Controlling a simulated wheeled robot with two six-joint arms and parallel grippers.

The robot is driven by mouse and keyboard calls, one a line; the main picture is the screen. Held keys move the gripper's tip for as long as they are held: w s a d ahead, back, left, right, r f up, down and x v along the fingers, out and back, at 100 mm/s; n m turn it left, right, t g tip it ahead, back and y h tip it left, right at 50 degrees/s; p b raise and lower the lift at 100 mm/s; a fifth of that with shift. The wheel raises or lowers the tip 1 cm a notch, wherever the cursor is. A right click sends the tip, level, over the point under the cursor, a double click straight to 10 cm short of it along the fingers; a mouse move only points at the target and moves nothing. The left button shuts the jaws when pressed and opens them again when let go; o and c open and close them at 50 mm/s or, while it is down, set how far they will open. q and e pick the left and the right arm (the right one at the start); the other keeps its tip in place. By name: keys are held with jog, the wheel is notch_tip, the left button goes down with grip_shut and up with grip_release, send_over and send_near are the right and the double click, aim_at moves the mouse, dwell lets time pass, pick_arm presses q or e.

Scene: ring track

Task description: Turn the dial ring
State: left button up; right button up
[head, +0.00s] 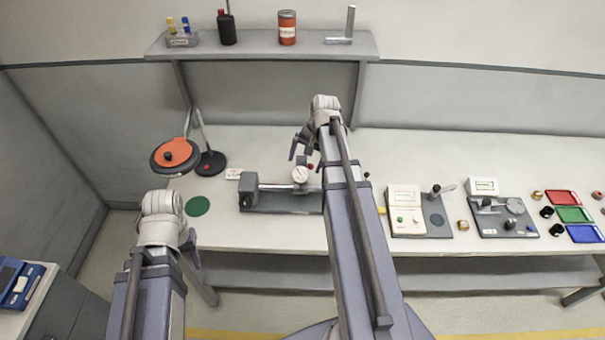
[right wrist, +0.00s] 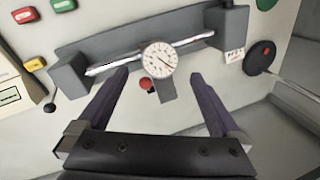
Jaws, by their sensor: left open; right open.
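The dial gauge with its round white face and ring (head: 300,174) sits on a grey bench fixture (head: 283,204) with a horizontal rod. In the right wrist view the dial (right wrist: 159,59) faces me, with a red knob (right wrist: 147,85) just below it. My right gripper (head: 304,150) is open and empty above the fixture. In the right wrist view its two fingers (right wrist: 160,73) point towards the dial, one on each side, apart from it as far as I can tell. My left gripper (head: 190,246) is low at the bench's front left, mostly hidden by its own arm; it is open.
An orange disc on a stand (head: 174,156) and a green round mat (head: 198,206) are left of the fixture. A white box panel (head: 404,199), a second fixture (head: 500,227) and coloured trays (head: 573,214) are to the right. A shelf (head: 260,47) hangs above.

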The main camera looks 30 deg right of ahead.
aim_at(301, 172)
jog(key=b+x, duration=0.3)
jog(key=x, duration=0.2)
jog(key=shift+b, duration=0.4)
jog(key=c, duration=1.4)
jog(key=shift+w+a+r+n+g+p, duration=0.15)
jog(key=shift+n+g+p, duration=0.15)
jog(key=shift+n, duration=0.4)
jog(key=shift+n+g+h, duration=0.3)
jog(key=shift+n+h, duration=0.2)
jog(key=o, duration=1.4)
